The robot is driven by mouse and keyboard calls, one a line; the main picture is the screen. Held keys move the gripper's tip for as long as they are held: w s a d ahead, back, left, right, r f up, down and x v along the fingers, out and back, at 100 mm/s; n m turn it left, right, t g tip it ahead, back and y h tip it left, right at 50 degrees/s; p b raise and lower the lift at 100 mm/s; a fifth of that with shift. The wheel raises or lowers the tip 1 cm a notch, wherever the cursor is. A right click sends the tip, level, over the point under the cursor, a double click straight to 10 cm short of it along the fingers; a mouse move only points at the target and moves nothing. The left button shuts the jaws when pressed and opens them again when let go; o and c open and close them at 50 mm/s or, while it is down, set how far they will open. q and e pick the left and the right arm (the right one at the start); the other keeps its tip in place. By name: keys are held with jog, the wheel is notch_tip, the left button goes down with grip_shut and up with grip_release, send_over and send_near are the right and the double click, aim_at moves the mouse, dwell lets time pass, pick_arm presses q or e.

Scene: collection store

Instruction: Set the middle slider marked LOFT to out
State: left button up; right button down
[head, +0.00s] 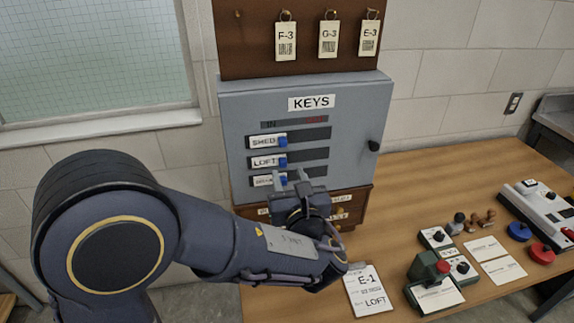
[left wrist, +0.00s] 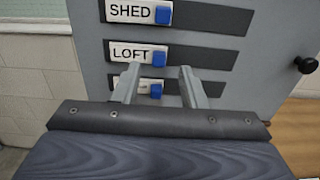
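The grey KEYS cabinet (head: 351,163) has three dark slots, each with a white label and a blue knob. The middle LOFT slider's blue knob (head: 283,161) is at the left part of its slot, on the IN side; it shows in the left wrist view (left wrist: 158,57). My left gripper (head: 290,177) is open and empty in front of the cabinet. In the left wrist view its fingertips (left wrist: 159,70) appear just below the LOFT knob, apart from it, with the bottom knob (left wrist: 156,91) seen between the fingers. My right gripper is not in view.
The SHED knob (head: 283,141) is above, also at left. A wooden drawer unit (head: 356,201) stands below the cabinet. An E-1 LOFT card (head: 368,291), stamps and a device lie on the wooden table (head: 430,185). Tagged keys (head: 328,40) hang above.

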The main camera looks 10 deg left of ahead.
aim_at(284, 164)
pick_arm(q)
jog(key=shift+x, duration=1.95)
grip_shut()
